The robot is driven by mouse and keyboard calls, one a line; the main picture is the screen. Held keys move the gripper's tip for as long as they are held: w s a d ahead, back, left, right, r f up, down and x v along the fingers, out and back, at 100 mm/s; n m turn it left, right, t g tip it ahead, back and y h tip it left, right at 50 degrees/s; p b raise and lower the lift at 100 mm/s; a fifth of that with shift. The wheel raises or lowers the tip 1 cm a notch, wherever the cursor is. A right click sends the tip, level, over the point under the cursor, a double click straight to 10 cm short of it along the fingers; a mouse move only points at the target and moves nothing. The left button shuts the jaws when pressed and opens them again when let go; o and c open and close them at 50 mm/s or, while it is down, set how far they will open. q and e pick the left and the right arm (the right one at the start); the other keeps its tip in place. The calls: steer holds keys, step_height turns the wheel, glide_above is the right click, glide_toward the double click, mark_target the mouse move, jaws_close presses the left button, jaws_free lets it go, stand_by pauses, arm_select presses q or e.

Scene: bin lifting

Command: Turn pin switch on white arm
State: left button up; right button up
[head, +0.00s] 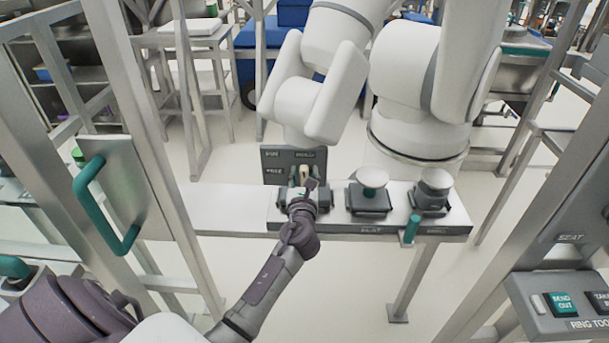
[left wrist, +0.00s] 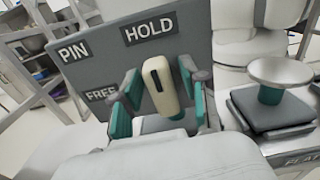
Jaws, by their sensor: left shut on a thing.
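The pin switch is a cream lever with a dark slot (left wrist: 157,84), in front of a grey panel (left wrist: 86,72) lettered PIN, HOLD and FREE. The lever stands nearly upright, leaning slightly left, below HOLD and right of FREE. In the head view the lever (head: 304,174) shows small behind my left gripper (head: 306,188). My left gripper is shut on the lever, its green pads on either side in the left wrist view. The lever's foot is partly hidden. The white arm (head: 318,95) hangs above and behind the panel. My right gripper is out of view.
Two round-topped pedestals, one at the middle (head: 371,180) and one farther right (head: 433,184), stand on the same bench (head: 340,226). A green peg (head: 411,229) is at its front edge. Metal posts flank the view; a button box (head: 566,305) is at right.

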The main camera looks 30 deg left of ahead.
arm_select(q)
steer(key=n, duration=0.2)
steer(key=n+b, duration=0.1)
steer(key=n, duration=0.1)
steer(key=shift+s+a+f+n, duration=0.15)
steer(key=shift+a+n, duration=0.05)
steer(key=shift+n, duration=0.1)
steer(key=n+b, duration=0.1)
steer(key=n, duration=0.3)
steer(key=shift+s+a+f+b, duration=0.1)
steer(key=shift+a+f+b, duration=0.1)
steer(key=shift+b, duration=0.2)
steer(key=shift+s+a+f+n+b, duration=0.15)
steer(key=shift+n+b, duration=0.65)
steer(key=shift+n, duration=1.4)
steer(key=shift+w+d+f+n+b, duration=0.2)
steer(key=shift+n+b, duration=0.55)
steer(key=shift+n, duration=1.45)
steer(key=o, duration=0.8)
steer(key=shift+c, duration=0.2)
steer(key=v, duration=0.7)
steer(key=shift+s, duration=0.4)
